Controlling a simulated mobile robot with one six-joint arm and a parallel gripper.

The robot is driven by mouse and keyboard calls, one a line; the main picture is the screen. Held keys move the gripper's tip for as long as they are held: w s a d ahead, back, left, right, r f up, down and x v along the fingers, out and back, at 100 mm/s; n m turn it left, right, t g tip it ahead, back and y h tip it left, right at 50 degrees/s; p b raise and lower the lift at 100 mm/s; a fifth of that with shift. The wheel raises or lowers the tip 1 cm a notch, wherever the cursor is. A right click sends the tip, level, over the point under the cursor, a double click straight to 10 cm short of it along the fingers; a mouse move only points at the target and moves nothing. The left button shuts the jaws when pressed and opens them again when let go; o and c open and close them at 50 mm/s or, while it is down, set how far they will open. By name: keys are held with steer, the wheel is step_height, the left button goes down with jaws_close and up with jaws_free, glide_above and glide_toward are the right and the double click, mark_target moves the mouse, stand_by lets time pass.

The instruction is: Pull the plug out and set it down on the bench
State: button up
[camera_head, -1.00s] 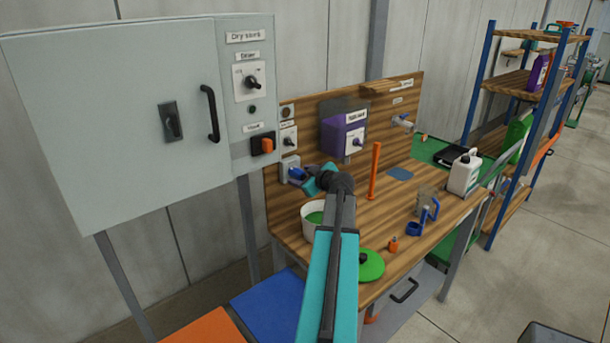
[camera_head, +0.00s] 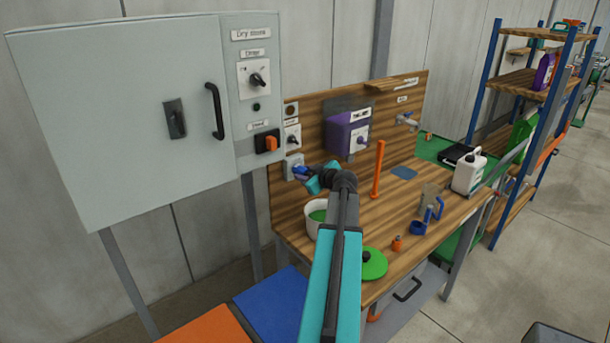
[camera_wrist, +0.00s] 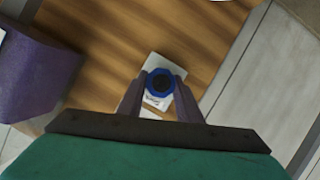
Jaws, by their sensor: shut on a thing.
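The blue plug (camera_wrist: 159,83) is between the two fingers of my gripper (camera_wrist: 160,92) in the wrist view, with its round blue end and dark centre facing the camera. My gripper (camera_head: 303,174) is shut on it at the left end of the bench's back panel. The pale socket box (camera_head: 292,162) is right behind the plug, and its white plate (camera_wrist: 153,101) shows past the fingers. I cannot tell whether the plug is still seated in it. The wooden bench (camera_head: 345,225) lies below and to the right.
A white pot with green contents (camera_head: 312,216) stands below my gripper. A green lid (camera_head: 374,265), an orange upright post (camera_head: 378,170), a blue-handled jug (camera_head: 432,205) and a white canister (camera_head: 468,175) stand on the bench. A purple box (camera_head: 340,132) is on the panel.

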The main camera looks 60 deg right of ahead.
steer(key=shift+s+a+f+b, duration=0.1)
steer(key=shift+s+a+b, duration=0.05)
steer(key=shift+s+b, duration=0.3)
steer(key=shift+s+a+b, duration=0.1)
steer(key=shift+s+b, duration=0.2)
steer(key=shift+b, duration=0.05)
steer(key=shift+s+a+b, duration=0.2)
steer(key=shift+s+b, duration=0.3)
steer(key=shift+s, duration=0.05)
steer(key=shift+s+a+b, duration=0.15)
steer(key=shift+s+b, duration=0.35)
stand_by(0.3)
steer(key=s+b, duration=0.1)
steer(key=s+a+b, duration=0.1)
steer(key=b, duration=0.1)
steer(key=shift+s, duration=0.4)
